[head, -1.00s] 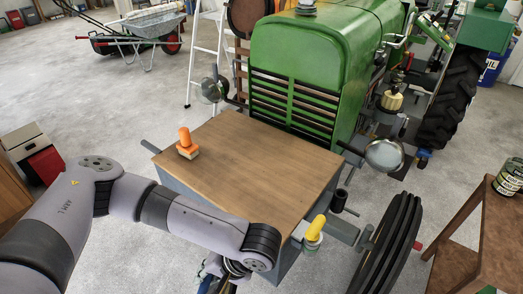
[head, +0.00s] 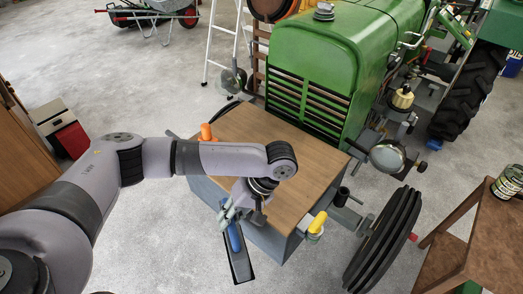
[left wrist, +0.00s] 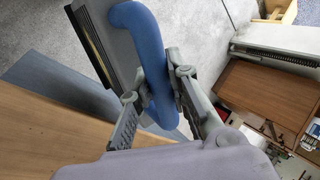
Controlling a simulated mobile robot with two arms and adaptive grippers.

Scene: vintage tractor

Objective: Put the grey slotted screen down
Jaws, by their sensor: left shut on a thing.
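My left gripper (head: 232,213) is shut on the blue handle (head: 234,238) of a grey flat piece, which I take as the grey slotted screen (head: 240,263). It hangs tilted beside the front left side of the wood-topped block (head: 237,125) at the tractor's front, clear of the top. In the left wrist view, the gripper (left wrist: 152,100) has its fingers on either side of the handle (left wrist: 143,35), and the grey screen (left wrist: 125,55) shows beyond it. Its slots are too small to make out. My right gripper is not in view.
An orange-handled thing (head: 206,131) stands at the wood top's left edge, partly behind my arm. A yellow-handled thing (head: 318,223) is at its right front corner. The green tractor (head: 325,55) is behind. The middle of the wood top is clear.

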